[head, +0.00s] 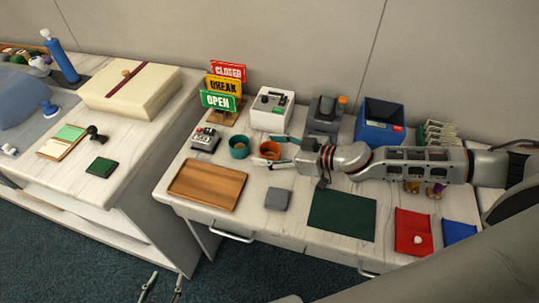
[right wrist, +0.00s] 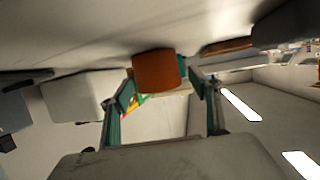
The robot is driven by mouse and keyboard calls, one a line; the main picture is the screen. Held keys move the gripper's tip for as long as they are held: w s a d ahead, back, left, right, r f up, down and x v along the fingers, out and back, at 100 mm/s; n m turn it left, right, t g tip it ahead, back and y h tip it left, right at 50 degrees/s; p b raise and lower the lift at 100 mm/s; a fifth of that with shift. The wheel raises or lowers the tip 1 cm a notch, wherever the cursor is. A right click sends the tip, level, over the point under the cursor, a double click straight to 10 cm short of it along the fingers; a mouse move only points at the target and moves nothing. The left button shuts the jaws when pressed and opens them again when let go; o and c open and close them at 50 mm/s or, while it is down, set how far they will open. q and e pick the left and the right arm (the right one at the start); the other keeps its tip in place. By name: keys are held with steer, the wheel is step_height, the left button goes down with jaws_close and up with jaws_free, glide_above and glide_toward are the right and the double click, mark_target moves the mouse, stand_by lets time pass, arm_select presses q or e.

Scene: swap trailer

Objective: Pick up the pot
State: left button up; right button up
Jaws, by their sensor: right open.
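The orange pot (head: 269,149) stands upright on the right-hand table, just right of a teal pot (head: 238,151). My right gripper (head: 281,152) reaches in from the right, low over the table, with its fingers on either side of the orange pot's near side. In the right wrist view, which looks upside down, the orange pot (right wrist: 157,72) sits between the tips of the open right gripper (right wrist: 162,82). I cannot tell whether a finger touches it. My left gripper (head: 167,275) shows at the bottom edge, over the floor, open and empty.
A wooden tray (head: 207,185), a grey block (head: 278,199) and a dark green mat (head: 342,215) lie in front. A white box (head: 271,110), a grey device (head: 325,116) and a sign stand (head: 222,100) are behind the pots.

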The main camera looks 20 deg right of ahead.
steer(key=c, duration=1.2)
steer(key=shift+r, duration=0.1)
